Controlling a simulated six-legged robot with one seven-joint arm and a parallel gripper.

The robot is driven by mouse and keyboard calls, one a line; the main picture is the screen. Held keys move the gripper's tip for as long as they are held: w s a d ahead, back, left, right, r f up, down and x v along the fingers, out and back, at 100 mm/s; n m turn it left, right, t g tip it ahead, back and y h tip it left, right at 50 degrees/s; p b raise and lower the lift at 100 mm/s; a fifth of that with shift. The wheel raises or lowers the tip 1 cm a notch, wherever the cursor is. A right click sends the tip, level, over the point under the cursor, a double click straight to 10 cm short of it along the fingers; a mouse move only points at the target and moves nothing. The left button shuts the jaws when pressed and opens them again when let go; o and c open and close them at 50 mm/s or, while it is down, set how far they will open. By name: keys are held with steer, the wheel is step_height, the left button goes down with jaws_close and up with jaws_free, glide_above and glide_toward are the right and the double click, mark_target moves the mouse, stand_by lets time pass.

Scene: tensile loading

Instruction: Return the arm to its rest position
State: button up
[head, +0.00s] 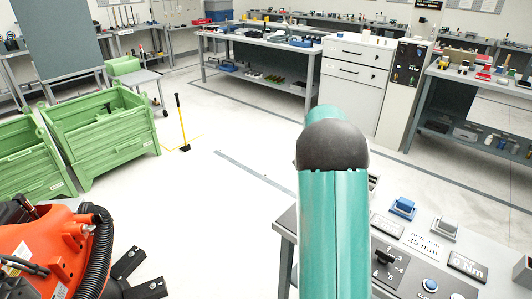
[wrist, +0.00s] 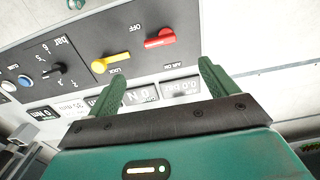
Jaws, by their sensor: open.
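My gripper (wrist: 160,85) shows in the wrist view with its two green fingers spread apart and nothing between them. It is over a control panel (wrist: 135,78), apart from it as far as I can see. The panel carries a yellow lock lever (wrist: 112,62), a red air lever (wrist: 160,39) marked ON and OFF, and a black bar dial (wrist: 54,69). In the head view my teal arm (head: 334,225) reaches forward and hides the gripper and part of the bench.
In the head view the panel's bench (head: 287,222) is at lower right, with small displays and a blue button (head: 430,285). Green crates (head: 100,135) stand at left, near a yellow-handled tool (head: 181,120). White cabinets (head: 352,80) stand behind. The middle floor is clear.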

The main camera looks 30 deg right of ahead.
steer(key=s+a+r+n+t, duration=0.1)
steer(key=s+a+r+n, duration=0.2)
steer(key=a+r, duration=0.55)
steer(key=s+a+r+n+t, duration=0.25)
steer(key=a+r, duration=0.35)
steer(key=a, duration=0.6)
steer(key=s+a+r+n+t, duration=0.1)
steer(key=s+a+n+t, duration=0.1)
steer(key=s+a+n, duration=0.6)
steer(key=s+a, duration=0.7)
steer(key=s, duration=0.2)
steer(key=shift+s+a+r+n, duration=0.2)
steer(key=shift+a+r+n, duration=0.05)
steer(key=shift+r+n, duration=0.15)
